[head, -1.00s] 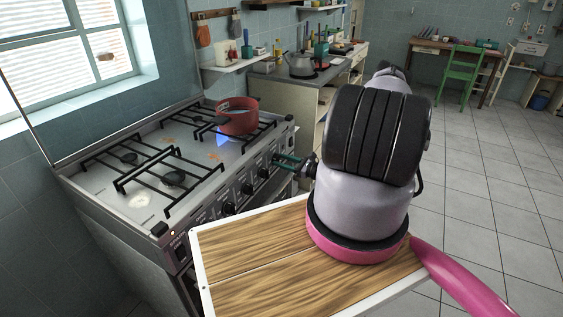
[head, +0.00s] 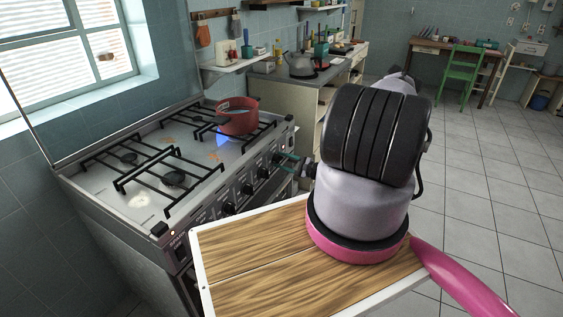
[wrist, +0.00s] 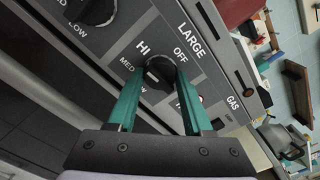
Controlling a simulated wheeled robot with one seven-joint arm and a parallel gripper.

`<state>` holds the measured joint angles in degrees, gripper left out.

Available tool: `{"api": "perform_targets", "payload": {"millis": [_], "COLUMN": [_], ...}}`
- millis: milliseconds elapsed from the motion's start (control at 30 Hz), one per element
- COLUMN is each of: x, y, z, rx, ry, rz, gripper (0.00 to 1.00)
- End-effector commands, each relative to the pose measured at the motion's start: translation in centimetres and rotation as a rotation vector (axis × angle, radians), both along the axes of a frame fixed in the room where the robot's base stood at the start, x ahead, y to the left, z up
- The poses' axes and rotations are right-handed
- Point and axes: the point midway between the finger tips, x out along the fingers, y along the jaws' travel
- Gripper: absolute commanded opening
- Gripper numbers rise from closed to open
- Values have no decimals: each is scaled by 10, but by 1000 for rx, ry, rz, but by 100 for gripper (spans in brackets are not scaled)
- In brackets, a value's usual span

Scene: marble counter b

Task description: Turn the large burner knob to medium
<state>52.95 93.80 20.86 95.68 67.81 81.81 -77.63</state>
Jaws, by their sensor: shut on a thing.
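The large burner knob (wrist: 160,72) is a black round knob on the stove's front panel in the wrist view. Its labels read LARGE, OFF, HI, MED and a partly hidden LOW. A pale mark shows on the knob, but I cannot tell exactly which label it points to. My gripper (wrist: 158,80) has its two green fingers on either side of the knob and is shut on it. In the head view my gripper (head: 290,162) reaches the right end of the knob row, where the knob is mostly hidden.
Another knob (wrist: 95,10) is to the left in the wrist view. A counter with a kettle (head: 301,64) stands beyond the stove. The tiled floor at right is open.

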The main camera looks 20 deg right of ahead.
Motion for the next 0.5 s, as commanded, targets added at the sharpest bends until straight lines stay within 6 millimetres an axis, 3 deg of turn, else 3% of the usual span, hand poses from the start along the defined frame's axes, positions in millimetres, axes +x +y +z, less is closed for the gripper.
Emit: {"api": "perform_targets", "payload": {"millis": [100, 133, 200, 500], "x": [1, 1, 1, 0], "y": [1, 1, 1, 0], "z": [1, 1, 1, 0], "rx": [2, 2, 3, 9], "ry": [-1, -1, 0, 6], "rz": [1, 1, 1, 1], "gripper": [19, 58, 80, 80]}}
